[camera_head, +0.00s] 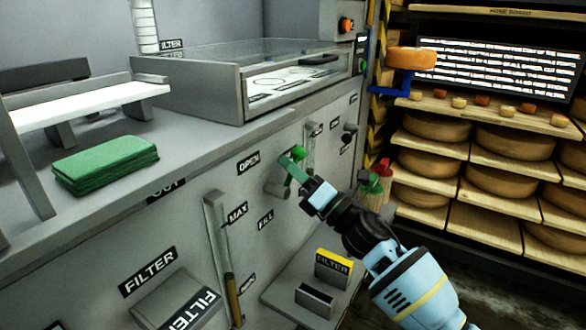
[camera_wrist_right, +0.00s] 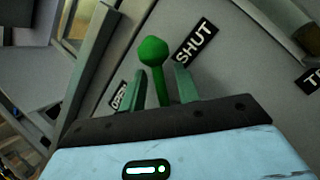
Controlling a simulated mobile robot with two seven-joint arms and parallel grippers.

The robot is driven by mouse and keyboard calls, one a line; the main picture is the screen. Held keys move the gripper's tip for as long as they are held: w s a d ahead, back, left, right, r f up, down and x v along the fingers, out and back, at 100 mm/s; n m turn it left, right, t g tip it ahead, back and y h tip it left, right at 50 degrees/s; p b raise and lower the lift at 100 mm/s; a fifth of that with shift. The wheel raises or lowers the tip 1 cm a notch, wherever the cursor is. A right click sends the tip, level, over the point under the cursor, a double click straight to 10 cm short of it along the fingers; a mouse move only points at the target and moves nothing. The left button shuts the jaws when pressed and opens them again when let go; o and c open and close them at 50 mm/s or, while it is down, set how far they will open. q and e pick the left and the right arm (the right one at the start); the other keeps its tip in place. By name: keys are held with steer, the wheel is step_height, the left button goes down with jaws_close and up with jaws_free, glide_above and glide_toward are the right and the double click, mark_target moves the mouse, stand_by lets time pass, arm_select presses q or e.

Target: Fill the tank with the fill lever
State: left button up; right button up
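The fill lever, with a green knob (camera_wrist_right: 153,51) and green stem, stands out from the grey machine panel between the OPEN and SHUT labels in the right wrist view. In the head view its green handle (camera_head: 290,160) is above the FILL label and right of OPEN, partly hidden by my gripper. My right gripper (camera_head: 301,177) is at the lever. In the right wrist view its fingers (camera_wrist_right: 158,92) are apart, one on each side of the stem, with gaps visible. The tank's level gauge (camera_head: 217,245) has a MAX label near its top and a yellowish lower part. My left gripper is out of view.
A ledge with a yellow FILTER block (camera_head: 333,266) is below the lever. Red and green knobs (camera_head: 380,175) stick out to the right. A green cloth stack (camera_head: 106,163) lies on the counter. Shelves of cheese wheels (camera_head: 437,126) stand at the right.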

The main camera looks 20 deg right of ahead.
steer(key=v, duration=0.7)
steer(key=shift+s+d, duration=0.2)
steer(key=shift+s, duration=0.1)
steer(key=shift+f, duration=0.1)
